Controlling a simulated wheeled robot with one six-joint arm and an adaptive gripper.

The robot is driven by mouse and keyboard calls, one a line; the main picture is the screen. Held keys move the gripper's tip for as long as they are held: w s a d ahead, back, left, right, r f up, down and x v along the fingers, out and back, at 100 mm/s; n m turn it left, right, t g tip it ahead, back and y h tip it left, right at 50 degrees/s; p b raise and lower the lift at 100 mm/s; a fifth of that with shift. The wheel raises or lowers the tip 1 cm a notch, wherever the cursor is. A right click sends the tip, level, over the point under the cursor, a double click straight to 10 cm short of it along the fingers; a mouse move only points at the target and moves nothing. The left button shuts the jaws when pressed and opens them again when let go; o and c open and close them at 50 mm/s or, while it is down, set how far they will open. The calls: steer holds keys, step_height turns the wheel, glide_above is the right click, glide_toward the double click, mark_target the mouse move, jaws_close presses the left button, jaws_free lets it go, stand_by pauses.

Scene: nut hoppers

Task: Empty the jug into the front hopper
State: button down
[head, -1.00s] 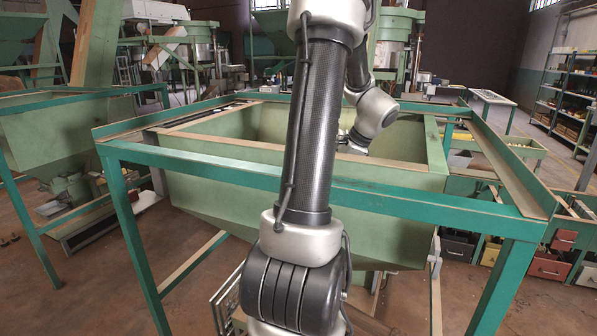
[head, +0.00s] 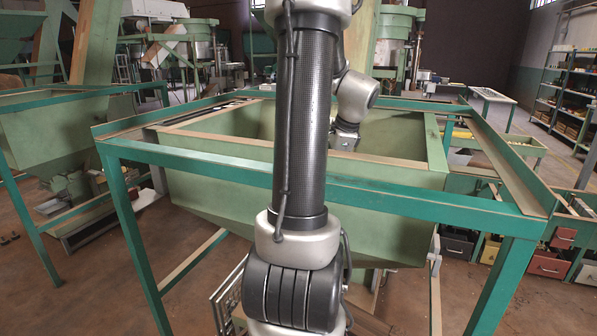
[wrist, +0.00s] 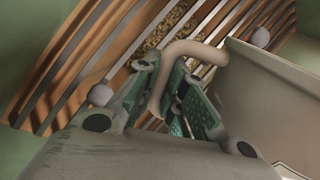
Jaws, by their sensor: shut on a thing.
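The front hopper (head: 215,205) is a large open green bin inside a teal frame, straight ahead in the head view. My arm reaches over it, and my wrist hangs above its opening; the fingers and the jug are hidden there. In the wrist view my gripper (wrist: 168,100), with green finger pads, is shut on the curved beige handle (wrist: 188,49) of the jug. The jug's pale body (wrist: 275,95) fills the right side and looks tilted. I cannot see its contents. Beyond it lie brown slats (wrist: 75,60) with small brown nuts (wrist: 178,18) showing between them.
The teal frame's front rail (head: 420,195) crosses before the hopper, below my arm. Another green hopper (head: 60,130) stands at the left. Drawers (head: 548,264) sit low at the right, and shelves (head: 570,90) stand at the far right.

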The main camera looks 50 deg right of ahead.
steer(key=shift+r, duration=0.15)
steer(key=shift+w+r, duration=0.1)
steer(key=shift+r, duration=0.15)
steer(key=shift+a+r+g+h+p, duration=0.15)
steer(key=shift+r+g+h+p, duration=0.5)
steer(key=shift+r, duration=0.35)
steer(key=shift+w+a+r+n+g+h+p, duration=0.15)
steer(key=shift+r+n+g+h+p, duration=0.2)
steer(key=shift+h+p, duration=0.4)
steer(key=shift+w+a+r+n+g+h+p, duration=0.15)
steer(key=shift+r+n+g+h+p, duration=0.2)
steer(key=shift+h+p, duration=0.35)
stand_by(0.8)
steer(key=shift+s+d+f+p, duration=0.1)
steer(key=shift+p, duration=0.35)
steer(key=shift+w+a+r+g+h, duration=0.2)
steer(key=shift+g+h, duration=0.05)
steer(key=shift+h, duration=0.05)
stand_by(1.1)
stand_by(0.8)
